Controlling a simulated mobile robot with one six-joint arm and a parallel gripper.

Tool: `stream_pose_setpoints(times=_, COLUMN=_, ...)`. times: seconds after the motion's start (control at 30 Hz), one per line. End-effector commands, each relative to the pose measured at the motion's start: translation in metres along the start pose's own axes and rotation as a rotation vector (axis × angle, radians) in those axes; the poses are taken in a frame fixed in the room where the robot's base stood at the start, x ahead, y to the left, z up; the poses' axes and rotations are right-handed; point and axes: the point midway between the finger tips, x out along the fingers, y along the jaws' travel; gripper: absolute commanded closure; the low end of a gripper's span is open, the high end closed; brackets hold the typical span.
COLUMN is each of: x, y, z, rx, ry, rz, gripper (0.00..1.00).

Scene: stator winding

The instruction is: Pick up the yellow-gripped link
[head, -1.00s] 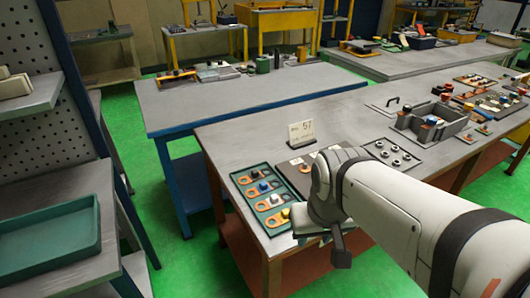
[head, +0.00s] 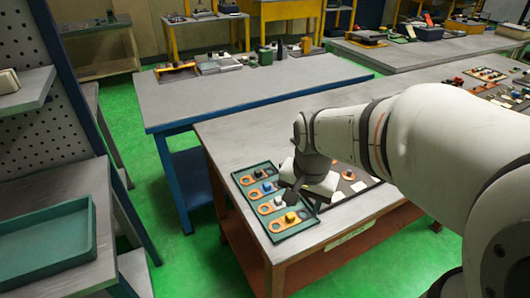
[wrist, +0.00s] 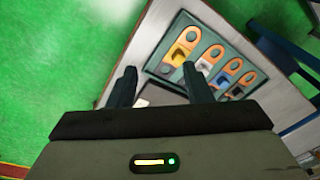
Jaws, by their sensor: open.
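The yellow-gripped link (head: 290,217) is an orange plate with a round hole at one end and a yellow block. It lies in the nearest slot of a green tray (head: 258,224) on the table. In the wrist view the same link (wrist: 180,53) lies just beyond the right fingertip. My gripper (head: 304,199) is above the right side of the tray. In the wrist view its two dark fingers (wrist: 159,68) are apart, with nothing between them. I cannot tell its exact height above the link.
Links with white (head: 278,202), blue (head: 266,187) and black (head: 257,174) grips lie in the neighbouring slots. A dark board (head: 351,186) with parts is right of the tray, partly hidden by my arm. Bare tabletop lies behind the tray.

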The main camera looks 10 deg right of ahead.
Motion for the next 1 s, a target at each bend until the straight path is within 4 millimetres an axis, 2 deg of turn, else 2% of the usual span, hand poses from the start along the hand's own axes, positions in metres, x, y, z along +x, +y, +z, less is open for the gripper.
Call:
stream_pose_setpoints(times=0.03, x=0.011, y=-0.007, z=-0.011, rx=0.11, ry=-0.023, rz=0.017, gripper=0.55)
stream_pose_setpoints(times=0.2, x=0.039, y=-0.024, z=-0.039, rx=0.444, ry=-0.06, rz=0.064, gripper=0.55)
stream_pose_setpoints(times=0.33, x=0.053, y=-0.03, z=-0.05, rx=0.593, ry=-0.071, rz=0.088, gripper=0.55)
stream_pose_setpoints(times=0.47, x=0.064, y=-0.032, z=-0.053, rx=0.65, ry=-0.075, rz=0.098, gripper=0.55)
stream_pose_setpoints(times=0.73, x=0.094, y=-0.032, z=-0.05, rx=0.654, ry=-0.076, rz=0.099, gripper=0.55)
stream_pose_setpoints(times=1.0, x=0.131, y=-0.033, z=-0.046, rx=0.654, ry=-0.076, rz=0.099, gripper=0.55)
